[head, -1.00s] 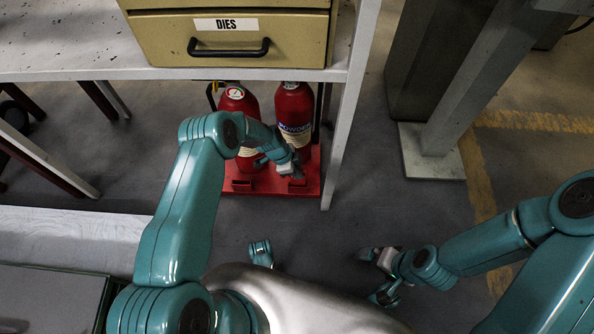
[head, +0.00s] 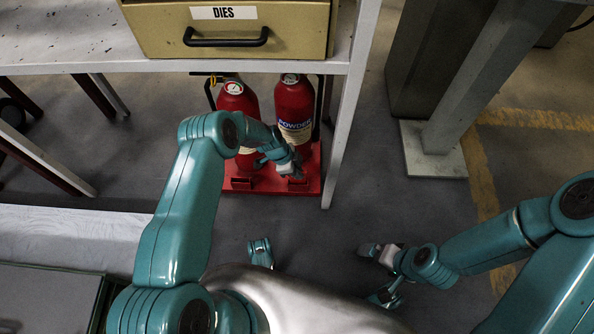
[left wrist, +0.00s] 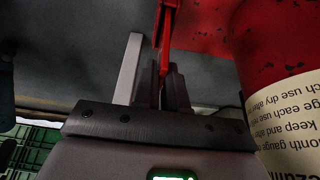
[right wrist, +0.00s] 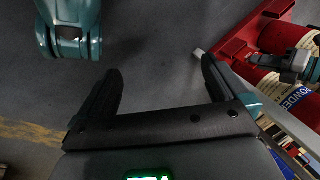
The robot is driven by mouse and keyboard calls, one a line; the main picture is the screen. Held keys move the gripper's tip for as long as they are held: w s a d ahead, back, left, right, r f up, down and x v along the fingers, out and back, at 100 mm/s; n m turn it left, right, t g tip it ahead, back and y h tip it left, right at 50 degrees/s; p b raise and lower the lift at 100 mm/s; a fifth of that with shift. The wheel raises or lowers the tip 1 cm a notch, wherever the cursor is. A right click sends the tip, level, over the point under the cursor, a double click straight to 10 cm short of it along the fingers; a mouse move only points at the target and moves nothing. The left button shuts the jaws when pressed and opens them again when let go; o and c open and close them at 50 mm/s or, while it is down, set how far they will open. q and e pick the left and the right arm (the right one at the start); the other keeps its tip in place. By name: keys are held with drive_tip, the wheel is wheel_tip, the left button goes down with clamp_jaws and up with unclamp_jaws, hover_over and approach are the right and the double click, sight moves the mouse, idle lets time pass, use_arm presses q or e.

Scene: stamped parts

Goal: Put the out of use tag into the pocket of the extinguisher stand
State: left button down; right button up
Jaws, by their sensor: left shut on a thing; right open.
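The red extinguisher stand (head: 267,186) sits on the floor under the shelf, with small red raised pieces on its front edge. Two red extinguishers stand on it, a left one (head: 236,97) and a right one (head: 294,105). My left gripper (head: 297,172) is just in front of the right extinguisher, low over the stand's front. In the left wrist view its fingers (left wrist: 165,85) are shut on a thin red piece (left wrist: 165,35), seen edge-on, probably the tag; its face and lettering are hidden. My right gripper (head: 368,252) is open and empty, also in its wrist view (right wrist: 160,85).
A shelf with a drawer labelled DIES (head: 225,30) overhangs the stand. A pale shelf leg (head: 347,130) rises close to its right side. A grey post on a foot plate (head: 428,160) stands further right. The floor between is clear.

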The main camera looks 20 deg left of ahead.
use_arm(q)
drive_tip(key=shift+f+b, duration=1.55)
drive_tip(key=shift+b, duration=0.15)
use_arm(e)
drive_tip(key=shift+t, duration=0.5)
drive_tip(key=shift+w+d+f, duration=0.15)
drive_tip(key=shift+w+f, duration=0.5)
drive_tip(key=shift+f, duration=0.25)
drive_tip(key=shift+w+d+f, duration=0.1)
drive_tip(key=shift+w+f, duration=0.55)
drive_tip(key=shift+f, duration=0.2)
use_arm(q)
drive_tip(key=c, duration=1.1)
unclamp_jaws()
drive_tip(key=p+v, duration=0.1)
drive_tip(key=v, duration=0.2)
drive_tip(key=shift+w+r+p, duration=0.1)
drive_tip(key=shift+r+p, duration=0.05)
drive_tip(key=shift+p, duration=0.15)
drive_tip(key=s+a+b, duration=0.2)
drive_tip(key=s+a, duration=0.1)
drive_tip(key=a, duration=0.8)
drive_tip(key=shift+s+a, duration=0.25)
drive_tip(key=shift+a, duration=0.05)
use_arm(e)
drive_tip(key=shift+w+f, duration=0.15)
drive_tip(key=shift+f, duration=0.05)
use_arm(q)
drive_tip(key=shift+s, duration=0.15)
